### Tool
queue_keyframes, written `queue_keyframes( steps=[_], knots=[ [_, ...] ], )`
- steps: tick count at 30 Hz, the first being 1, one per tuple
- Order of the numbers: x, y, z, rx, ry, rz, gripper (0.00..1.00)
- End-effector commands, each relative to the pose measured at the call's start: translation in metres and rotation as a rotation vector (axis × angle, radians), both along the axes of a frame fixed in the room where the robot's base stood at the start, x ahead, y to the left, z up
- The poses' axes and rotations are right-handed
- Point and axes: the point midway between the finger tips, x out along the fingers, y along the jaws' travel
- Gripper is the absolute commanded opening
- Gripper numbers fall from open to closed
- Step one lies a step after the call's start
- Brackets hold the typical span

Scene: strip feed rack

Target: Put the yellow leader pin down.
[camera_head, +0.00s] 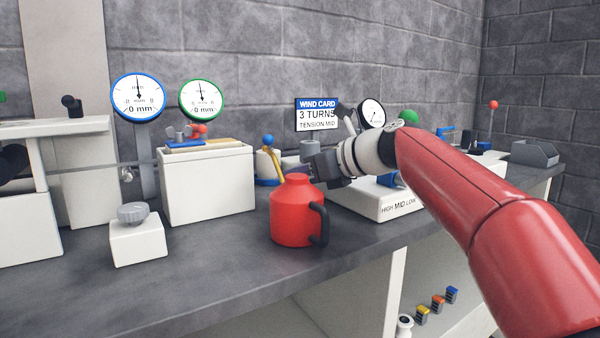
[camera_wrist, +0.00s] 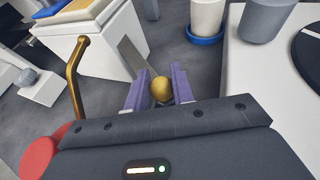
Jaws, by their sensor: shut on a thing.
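In the wrist view, my gripper (camera_wrist: 157,92) has its purple fingers closed on the rounded golden-yellow head of the yellow leader pin (camera_wrist: 161,89). The rest of the pin is hidden below its head. Dark bench top shows around the fingers; I cannot tell whether the pin touches it. In the head view, my gripper (camera_head: 322,166) is low over the bench, behind and right of the red can (camera_head: 292,212). The pin cannot be made out there.
The can's brass spout (camera_wrist: 76,75) rises left of my fingers. A white box (camera_head: 207,185) stands left, a white block marked HIGH MID LOW (camera_head: 390,207) right. A white cup (camera_wrist: 207,17) on a blue base and a grey cylinder (camera_wrist: 264,18) stand beyond the fingers.

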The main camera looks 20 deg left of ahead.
Motion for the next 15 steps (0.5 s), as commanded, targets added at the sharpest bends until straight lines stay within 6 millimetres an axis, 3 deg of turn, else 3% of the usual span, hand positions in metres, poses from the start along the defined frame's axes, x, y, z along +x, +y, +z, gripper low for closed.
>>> queue_keyframes(
  steps=[1,2,6,15],
  knots=[
    [0.0,0.0,-0.0024,0.0,0.001,0.0,0.01],
    [0.0,-0.0001,-0.0017,0.0,0.0,0.0,0.28],
    [0.0,0.0,-0.0014,0.0,0.0,0.0,0.46],
    [0.0001,0.0,0.0006,0.0,0.0,0.0,0.46]
  ],
)
